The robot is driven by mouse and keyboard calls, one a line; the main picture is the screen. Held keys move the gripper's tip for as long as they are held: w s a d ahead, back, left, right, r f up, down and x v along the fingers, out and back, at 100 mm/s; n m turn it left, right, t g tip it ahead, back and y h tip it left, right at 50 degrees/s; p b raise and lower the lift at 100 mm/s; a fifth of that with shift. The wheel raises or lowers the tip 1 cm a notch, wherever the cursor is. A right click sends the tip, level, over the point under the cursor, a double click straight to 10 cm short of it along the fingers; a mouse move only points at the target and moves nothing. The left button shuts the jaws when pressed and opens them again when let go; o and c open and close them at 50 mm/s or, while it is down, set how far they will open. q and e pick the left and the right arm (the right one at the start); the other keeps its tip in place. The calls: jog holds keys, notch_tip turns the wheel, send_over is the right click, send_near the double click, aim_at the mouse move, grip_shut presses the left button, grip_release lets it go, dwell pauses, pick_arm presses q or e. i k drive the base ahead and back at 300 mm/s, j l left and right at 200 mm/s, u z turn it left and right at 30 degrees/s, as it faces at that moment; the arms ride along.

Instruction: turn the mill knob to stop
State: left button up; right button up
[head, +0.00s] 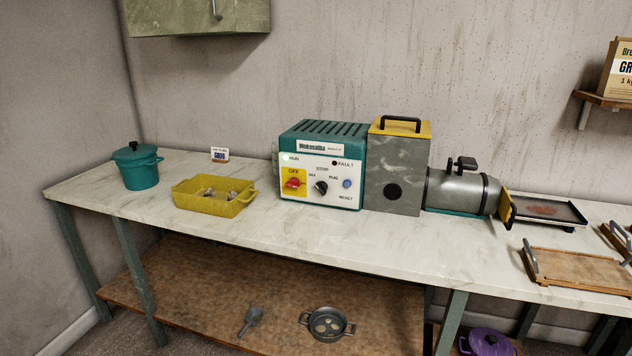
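The mill (397,165) stands at the back of the worktop, with a teal and white control box on its left end. The black mill knob (320,187) is on the white front panel, below small lettering that I cannot read for sure. A red knob (292,183) sits on a yellow plate left of it, and a blue button (347,184) is to its right. A pale green lamp (285,157) by the RUN label looks lit; the FAULT lamp (334,163) looks dark. Neither of my grippers is in view.
A yellow tray (214,205) with small metal parts and a teal pot (138,168) stand left of the mill. A wooden tray (577,270) with handles lies at the right. The worktop (330,236) in front of the control box is clear. The lower shelf (190,298) holds metal pieces.

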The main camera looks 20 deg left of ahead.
aim_at(322, 187)
jog(key=i+j, duration=0.15)
jog(key=j, duration=0.25)
jog(key=i+j, duration=0.15)
jog(key=j, duration=0.25)
jog(key=i+j, duration=0.2)
jog(key=j, duration=0.15)
jog(key=i+j, duration=0.15)
jog(key=j, duration=0.25)
